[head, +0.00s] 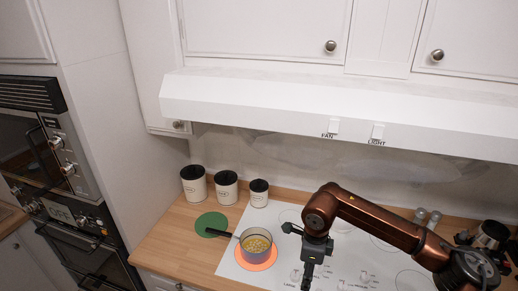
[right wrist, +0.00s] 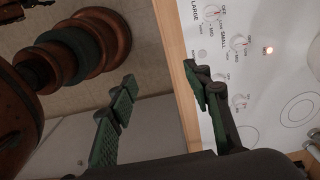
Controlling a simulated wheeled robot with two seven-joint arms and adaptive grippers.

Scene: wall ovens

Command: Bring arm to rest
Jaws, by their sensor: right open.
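My right arm (head: 375,218) reaches in from the right, bent over the cooktop. Its gripper (head: 298,254) hangs by the front edge of the cooktop, to the right of the pot and apart from it. In the right wrist view the gripper (right wrist: 160,88) has its two green-padded fingers spread, with nothing between them. They are over the counter's front edge, one over the floor side and one by the knobs. My left gripper is not in view.
A pot (head: 256,242) with yellow contents sits on a glowing orange burner (head: 243,264) of the white cooktop (head: 230,268). A green round mat (head: 211,223) and three canisters (head: 226,188) are left of it. Shakers (head: 427,217) stand behind my arm. The hood (head: 270,106) overhangs.

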